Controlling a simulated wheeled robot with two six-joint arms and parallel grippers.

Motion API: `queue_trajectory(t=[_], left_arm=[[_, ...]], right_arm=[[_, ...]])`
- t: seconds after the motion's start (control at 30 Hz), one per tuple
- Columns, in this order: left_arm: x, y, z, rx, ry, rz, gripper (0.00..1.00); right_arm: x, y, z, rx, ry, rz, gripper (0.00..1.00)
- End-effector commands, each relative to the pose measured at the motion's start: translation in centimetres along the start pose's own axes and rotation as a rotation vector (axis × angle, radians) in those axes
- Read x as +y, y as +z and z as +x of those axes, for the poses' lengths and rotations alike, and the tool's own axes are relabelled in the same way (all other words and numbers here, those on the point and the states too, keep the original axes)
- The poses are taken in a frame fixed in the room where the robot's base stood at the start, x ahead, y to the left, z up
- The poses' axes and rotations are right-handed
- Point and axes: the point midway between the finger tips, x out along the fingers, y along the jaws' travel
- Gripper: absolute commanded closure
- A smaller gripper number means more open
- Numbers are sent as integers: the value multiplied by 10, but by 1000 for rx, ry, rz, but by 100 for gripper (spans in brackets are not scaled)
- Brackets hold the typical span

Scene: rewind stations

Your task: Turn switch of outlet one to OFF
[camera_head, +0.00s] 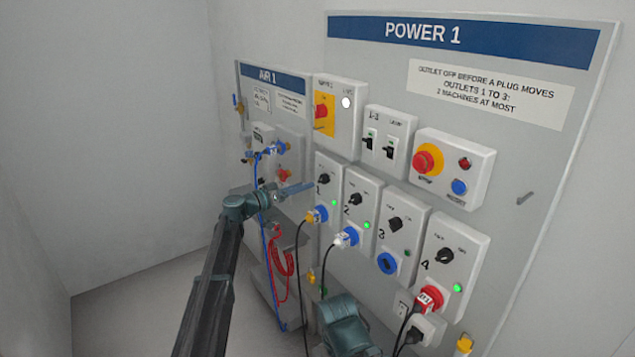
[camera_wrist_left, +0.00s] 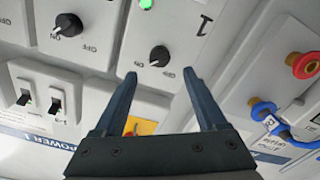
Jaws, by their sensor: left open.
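The switch of outlet one is a black rotary knob (camera_head: 324,179) on a white box marked 1, with a green lamp (camera_head: 334,203) lit below it. In the left wrist view the knob (camera_wrist_left: 159,57) appears upside down, its white mark pointing to the lower left. A blue-and-yellow plug (camera_head: 317,215) sits in outlet one's socket. My left gripper (camera_head: 290,190) is open and empty, left of the knob in the head view. In the left wrist view its fingertips (camera_wrist_left: 160,75) straddle the knob's line, apparently short of it.
Outlet two's knob (camera_head: 355,199) is close on the right, with a white-and-blue plug (camera_head: 346,237) below. Breakers (camera_head: 370,140) and a red emergency button (camera_head: 428,160) are above. Air fittings (camera_head: 277,147) and a red coiled hose (camera_head: 283,255) are left. Cables hang below the outlets.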

Motion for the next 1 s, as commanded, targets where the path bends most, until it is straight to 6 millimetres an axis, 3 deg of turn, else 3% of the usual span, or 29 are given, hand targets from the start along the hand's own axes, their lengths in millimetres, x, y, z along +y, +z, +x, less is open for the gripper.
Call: queue_trajectory(t=[0.1, 0.33, 0.83, 1.0], left_arm=[[-1, -1, 26, -1, 2, 0, 26], [-1, 0, 56, -1, 1, 0, 26], [0, 0, 68, 0, -1, 0, 26], [0, 0, 68, 0, 0, 0, 57]], right_arm=[[0, 0, 0, 0, 0, 0, 50], [0, 0, 0, 0, 0, 0, 50], [0, 0, 0, 0, 0, 0, 50], [0, 0, 0, 0, 0, 0, 50]])
